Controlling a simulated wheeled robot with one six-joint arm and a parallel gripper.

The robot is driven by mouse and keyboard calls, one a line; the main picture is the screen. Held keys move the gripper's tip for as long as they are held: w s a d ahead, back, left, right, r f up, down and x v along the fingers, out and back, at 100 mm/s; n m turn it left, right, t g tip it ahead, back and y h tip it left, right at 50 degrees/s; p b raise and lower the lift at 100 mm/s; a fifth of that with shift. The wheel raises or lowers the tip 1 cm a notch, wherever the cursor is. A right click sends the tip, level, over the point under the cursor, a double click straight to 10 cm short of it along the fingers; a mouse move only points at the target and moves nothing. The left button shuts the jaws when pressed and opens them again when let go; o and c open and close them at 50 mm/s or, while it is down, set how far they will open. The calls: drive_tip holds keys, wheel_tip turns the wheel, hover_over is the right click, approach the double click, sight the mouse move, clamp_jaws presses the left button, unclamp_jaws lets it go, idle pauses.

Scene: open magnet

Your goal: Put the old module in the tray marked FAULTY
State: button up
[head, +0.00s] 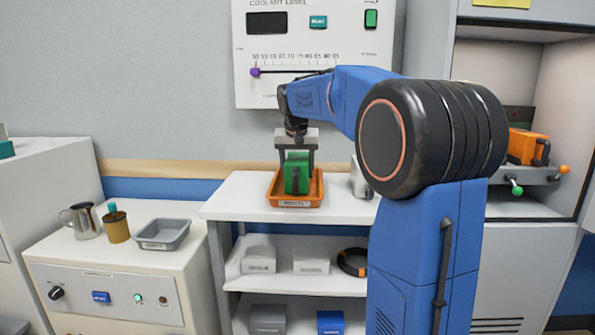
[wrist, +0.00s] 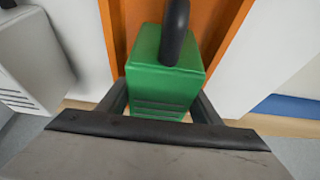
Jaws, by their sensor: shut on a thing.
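A green module (head: 296,173) with a dark handle is held upright in my gripper (head: 296,160). The gripper's jaws are shut on its two sides. In the wrist view the green module (wrist: 165,75) sits between the fingers, handle away from the palm. The orange tray (head: 319,196) stands on the top of the white shelf unit, with a small label on its front that seems to read FAULTY. The module is low, at or within the tray's rim. Whether its base touches the tray floor is hidden. The tray (wrist: 140,20) also shows behind the module in the wrist view.
A pale grey module (head: 360,180) stands right of the tray, partly behind my arm. A grey labelled tray (head: 163,234), a metal jug (head: 80,220) and a mustard cup (head: 117,229) stand on the left cabinet. An orange module (head: 527,146) sits in the right bay.

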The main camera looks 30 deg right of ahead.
drive_tip(key=shift+f, duration=0.1)
drive_tip(key=o, duration=1.4)
drive_tip(key=v, duration=1.2)
drive_tip(key=s+a+f+n, duration=0.1)
drive_tip(key=s+a+f, duration=0.25)
drive_tip(key=s, duration=0.25)
drive_tip(key=s+a+f+n+y, duration=0.1)
drive_tip(key=s+a+f, duration=0.25)
drive_tip(key=s, duration=0.35)
drive_tip(key=s+a+f+n, duration=0.2)
drive_tip(key=s+a+f, duration=0.15)
drive_tip(key=s, duration=0.25)
drive_tip(key=s+a+f+n, duration=0.1)
drive_tip(key=s+f, duration=0.4)
drive_tip(key=f, duration=0.1)
drive_tip(key=s+a+f+n+y, duration=0.1)
drive_tip(key=s+a+f, duration=0.1)
drive_tip(key=s+f, duration=0.4)
drive_tip(key=s+a+f+t, duration=0.1)
drive_tip(key=s+a+f, duration=0.1)
drive_tip(key=s+f, duration=0.4)
drive_tip(key=shift+a+f+n+y, duration=0.15)
drive_tip(key=shift+f+n+y, duration=0.2)
drive_tip(key=shift+f, duration=0.25)
